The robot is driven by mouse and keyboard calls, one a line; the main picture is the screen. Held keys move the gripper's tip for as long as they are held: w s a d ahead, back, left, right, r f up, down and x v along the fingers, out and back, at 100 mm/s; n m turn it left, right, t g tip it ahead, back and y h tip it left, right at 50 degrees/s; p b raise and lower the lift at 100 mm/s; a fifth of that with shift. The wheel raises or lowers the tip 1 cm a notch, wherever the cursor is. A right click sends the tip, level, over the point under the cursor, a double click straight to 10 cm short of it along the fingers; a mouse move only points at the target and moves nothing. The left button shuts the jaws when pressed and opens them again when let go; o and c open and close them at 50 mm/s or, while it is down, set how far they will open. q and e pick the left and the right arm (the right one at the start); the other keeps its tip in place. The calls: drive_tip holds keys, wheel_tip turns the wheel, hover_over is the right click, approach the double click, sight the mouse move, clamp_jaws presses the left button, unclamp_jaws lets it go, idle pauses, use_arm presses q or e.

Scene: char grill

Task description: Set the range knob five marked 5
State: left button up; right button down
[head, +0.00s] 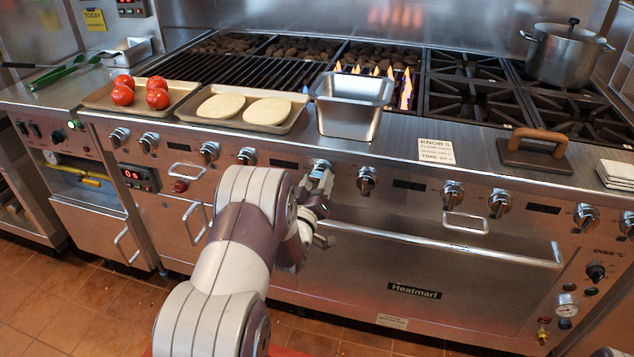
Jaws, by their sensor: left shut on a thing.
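My left gripper (319,178) is at the front panel of the range, below the steel pan. It is shut on the range knob (321,165), the fifth in the row from the left. The fingers and wrist cover most of this knob, so its pointer and markings cannot be read. A white card (437,150) on the front ledge begins with "KNOB 5"; its smaller lines are hard to read. Flames (405,92) rise from the grill behind the pan. My right gripper is not in view.
Neighbouring knobs stand close on both sides, at the left (247,156) and right (367,180). A steel pan (348,122) sits just above. The oven handle (450,250) sticks out below. A press with a brown handle (533,155) stands right, and a pot (565,58) behind.

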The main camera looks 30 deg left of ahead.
use_arm(q)
drive_tip(key=shift+f+n, duration=0.1)
drive_tip(key=shift+n, duration=0.3)
drive_tip(key=o, duration=1)
drive_tip(key=shift+o, duration=0.2)
drive_tip(key=p+v, duration=0.1)
drive_tip(key=v, duration=1.1)
drive_tip(key=shift+s+d, duration=0.15)
drive_tip(key=shift+s, duration=0.2)
